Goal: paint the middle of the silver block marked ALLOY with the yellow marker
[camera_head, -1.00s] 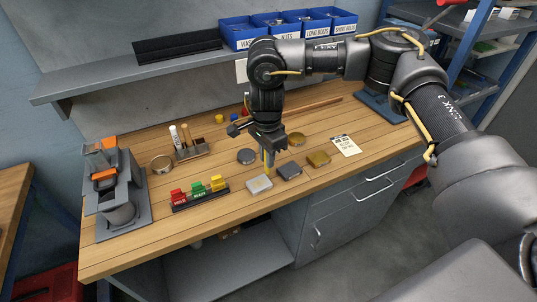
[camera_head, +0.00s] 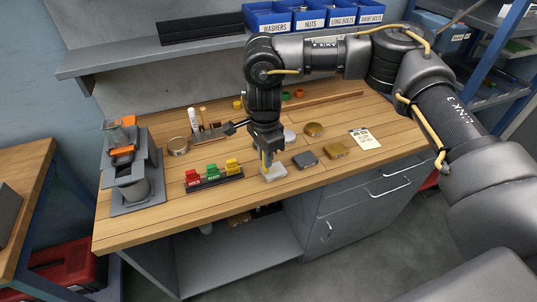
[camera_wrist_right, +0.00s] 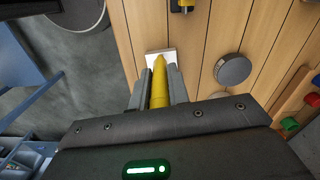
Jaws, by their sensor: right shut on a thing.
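The silver block (camera_head: 274,173) lies on the wooden bench top near its front edge; its lettering is too small to read. My right gripper (camera_head: 266,153) is shut on the yellow marker (camera_head: 266,160), which points down over the block. In the right wrist view the marker (camera_wrist_right: 159,85) sits between the two fingers (camera_wrist_right: 160,90), and its tip overlaps the pale face of the block (camera_wrist_right: 153,55). I cannot tell whether the tip touches the block. No paint mark can be made out. My left gripper is not in view.
A dark block (camera_head: 305,159) and a brass block (camera_head: 336,150) lie to the right. A rack with red, green and yellow pieces (camera_head: 215,181) stands close on the left. A brass disc (camera_head: 313,130) and a note card (camera_head: 366,142) lie farther back.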

